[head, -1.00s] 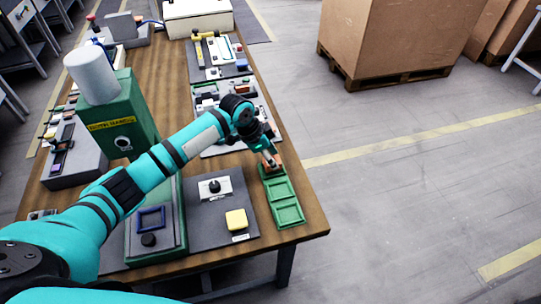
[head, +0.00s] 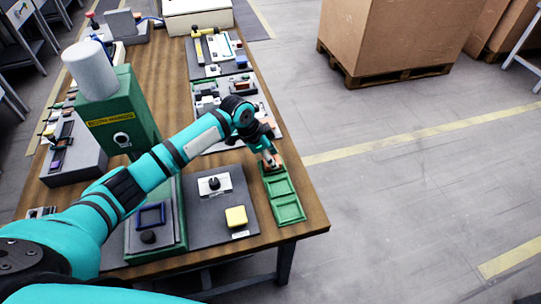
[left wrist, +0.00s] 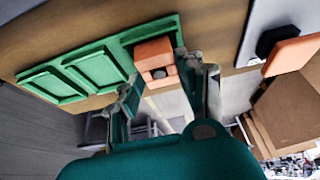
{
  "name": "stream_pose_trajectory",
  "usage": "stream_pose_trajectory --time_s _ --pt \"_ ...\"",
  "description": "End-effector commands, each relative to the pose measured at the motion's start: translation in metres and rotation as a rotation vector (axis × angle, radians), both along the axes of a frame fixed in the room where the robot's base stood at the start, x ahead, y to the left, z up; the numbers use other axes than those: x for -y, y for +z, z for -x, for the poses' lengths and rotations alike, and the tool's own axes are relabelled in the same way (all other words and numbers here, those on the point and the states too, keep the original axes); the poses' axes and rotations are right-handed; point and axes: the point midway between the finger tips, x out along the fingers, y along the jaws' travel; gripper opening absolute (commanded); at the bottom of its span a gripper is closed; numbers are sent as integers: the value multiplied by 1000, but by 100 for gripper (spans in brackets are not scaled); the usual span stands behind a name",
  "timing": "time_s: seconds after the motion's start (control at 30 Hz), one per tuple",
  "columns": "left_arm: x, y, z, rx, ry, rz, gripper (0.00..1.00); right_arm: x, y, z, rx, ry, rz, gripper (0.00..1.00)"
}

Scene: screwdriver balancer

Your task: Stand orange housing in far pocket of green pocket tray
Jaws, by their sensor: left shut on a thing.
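The orange housing (left wrist: 155,55) is between the fingertips of my left gripper (left wrist: 162,68), which is shut on it. In the head view, my left gripper (head: 271,160) is over the far end of the green pocket tray (head: 273,187), with a bit of orange showing at its tips. In the left wrist view, the housing overlaps the far pocket of the tray (left wrist: 58,70) and hides most of it. I cannot tell whether it rests on the pocket floor. The middle and near pockets are empty. My right gripper is not in view.
The tray lies along the table's (head: 305,220) right edge. Left of it is a dark grey plate with a yellow block (head: 236,217) and a black knob (head: 214,183). A green press-like stand (head: 122,110) is further left. Another orange piece (left wrist: 292,54) shows in the left wrist view.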

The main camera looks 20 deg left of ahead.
Motion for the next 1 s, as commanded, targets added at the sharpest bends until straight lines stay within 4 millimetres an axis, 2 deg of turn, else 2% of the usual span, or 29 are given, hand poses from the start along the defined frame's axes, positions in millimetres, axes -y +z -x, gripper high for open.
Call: stream_pose_trajectory --time_s 0.1,0.13,0.33,0.67,0.77,1.0 --pt "0 0 0 1 0 1 0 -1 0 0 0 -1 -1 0" --pt "0 0 0 1 0 1 40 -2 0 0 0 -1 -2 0" --pt "0 0 0 1 0 1 65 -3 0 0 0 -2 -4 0" --pt "-2 4 0 1 0 0 65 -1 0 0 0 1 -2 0" --pt "-6 16 2 3 1 1 65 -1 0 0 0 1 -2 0" --pt "-22 63 13 4 0 -2 65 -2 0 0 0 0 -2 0"
